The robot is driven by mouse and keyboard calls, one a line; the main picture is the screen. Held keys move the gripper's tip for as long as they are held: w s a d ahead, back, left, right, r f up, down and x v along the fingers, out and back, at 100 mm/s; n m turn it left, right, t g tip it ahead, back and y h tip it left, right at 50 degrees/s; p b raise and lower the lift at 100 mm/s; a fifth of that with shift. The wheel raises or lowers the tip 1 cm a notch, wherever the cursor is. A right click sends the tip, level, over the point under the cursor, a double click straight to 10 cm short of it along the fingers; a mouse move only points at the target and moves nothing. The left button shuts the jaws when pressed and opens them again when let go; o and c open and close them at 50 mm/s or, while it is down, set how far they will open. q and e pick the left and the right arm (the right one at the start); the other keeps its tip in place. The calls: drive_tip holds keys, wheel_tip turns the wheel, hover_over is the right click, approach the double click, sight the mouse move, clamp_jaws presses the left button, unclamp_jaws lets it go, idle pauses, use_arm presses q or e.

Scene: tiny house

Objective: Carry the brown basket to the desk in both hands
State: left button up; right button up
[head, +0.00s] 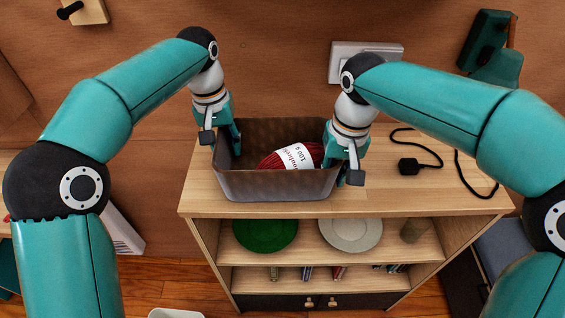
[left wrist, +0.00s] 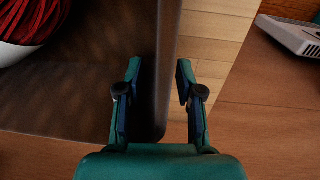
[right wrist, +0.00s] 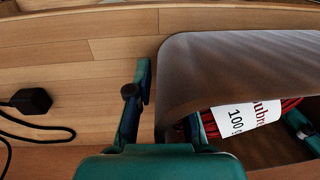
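The brown basket (head: 290,187) stands upright on top of the wooden shelf unit. A red yarn ball with a white label (head: 292,157) lies in it; it also shows in the right wrist view (right wrist: 245,117). My left gripper (head: 221,138) is at the basket's left wall. In the left wrist view its fingers (left wrist: 157,88) stand apart on either side of the rim (left wrist: 168,60), with visible gaps. My right gripper (head: 343,163) is at the right wall, one finger outside and one inside, spread apart. The wall partly hides the inner finger in the right wrist view.
The shelf unit's top (head: 430,200) holds a black plug with cable (head: 415,165) right of the basket. A green plate (head: 265,234) and a white plate (head: 350,234) are on the shelf below. The wall with a white socket (head: 365,50) is close behind.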

sight(337, 161)
use_arm(q)
drive_tip(key=shift+f, duration=0.2)
use_arm(e)
drive_tip(key=shift+f, duration=0.3)
use_arm(q)
drive_tip(key=shift+c, duration=0.3)
use_arm(e)
drive_tip(key=shift+c, duration=0.4)
use_arm(q)
drive_tip(key=c, duration=0.3)
use_arm(e)
drive_tip(key=shift+c, duration=1.4)
use_arm(q)
clamp_jaws()
use_arm(e)
clamp_jaws()
use_arm(q)
drive_tip(key=shift+r, duration=0.1)
use_arm(e)
drive_tip(key=shift+r, duration=0.1)
